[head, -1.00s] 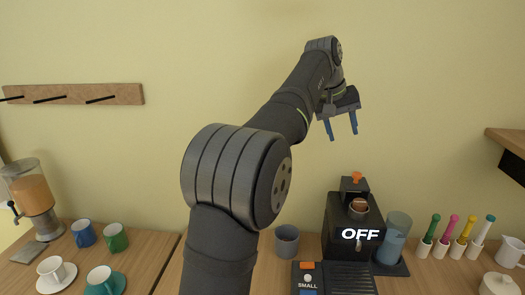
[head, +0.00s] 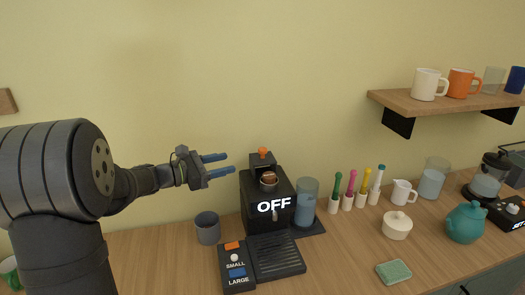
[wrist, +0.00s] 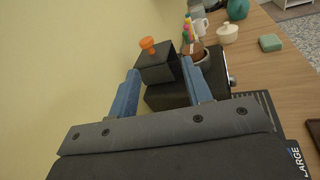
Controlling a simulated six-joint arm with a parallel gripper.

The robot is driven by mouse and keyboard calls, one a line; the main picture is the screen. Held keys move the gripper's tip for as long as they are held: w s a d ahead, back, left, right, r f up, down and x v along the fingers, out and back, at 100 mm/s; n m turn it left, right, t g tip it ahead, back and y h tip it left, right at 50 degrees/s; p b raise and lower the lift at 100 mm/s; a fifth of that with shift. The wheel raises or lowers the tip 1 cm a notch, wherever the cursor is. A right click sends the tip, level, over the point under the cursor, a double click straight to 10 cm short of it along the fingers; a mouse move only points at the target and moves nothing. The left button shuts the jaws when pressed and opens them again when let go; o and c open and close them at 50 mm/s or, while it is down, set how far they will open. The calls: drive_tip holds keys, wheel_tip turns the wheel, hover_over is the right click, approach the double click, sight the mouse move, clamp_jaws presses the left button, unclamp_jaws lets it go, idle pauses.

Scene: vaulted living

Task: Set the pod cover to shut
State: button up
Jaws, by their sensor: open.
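The black coffee machine (head: 262,196) stands on the counter against the wall and reads OFF. Its pod cover (head: 262,161) is a dark flap with an orange knob (head: 263,152); it stands raised behind the pod holder. A brown pod (head: 268,176) shows uncovered in the holder. My gripper (head: 231,164) is open and empty, left of the cover at about its height, with blue fingers pointing right. In the wrist view, the cover (wrist: 158,67) and its orange knob (wrist: 148,45) appear beyond and between the fingers, apart from them.
A grey cup (head: 207,228) stands left of the machine, and a panel with SMALL and LARGE buttons (head: 236,270) lies in front. A blue-tinted water tank (head: 305,203) is at its right, then several colored-handled tools (head: 356,190). A shelf with mugs (head: 440,104) is at upper right.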

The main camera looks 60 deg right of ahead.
sight(259, 152)
drive_tip(key=s+d+n, duration=0.1)
drive_tip(key=d, duration=0.4)
drive_tip(key=s+d+n+t+h, duration=0.1)
drive_tip(key=s+d, duration=0.1)
drive_tip(key=d, duration=0.2)
drive_tip(key=s+d+f+n, duration=0.1)
drive_tip(key=s+d, duration=0.1)
drive_tip(key=d, duration=0.3)
drive_tip(key=shift+d+f+t+h, duration=0.1)
drive_tip(key=shift+d+t+h, duration=0.2)
drive_tip(key=shift+t+h, duration=0.1)
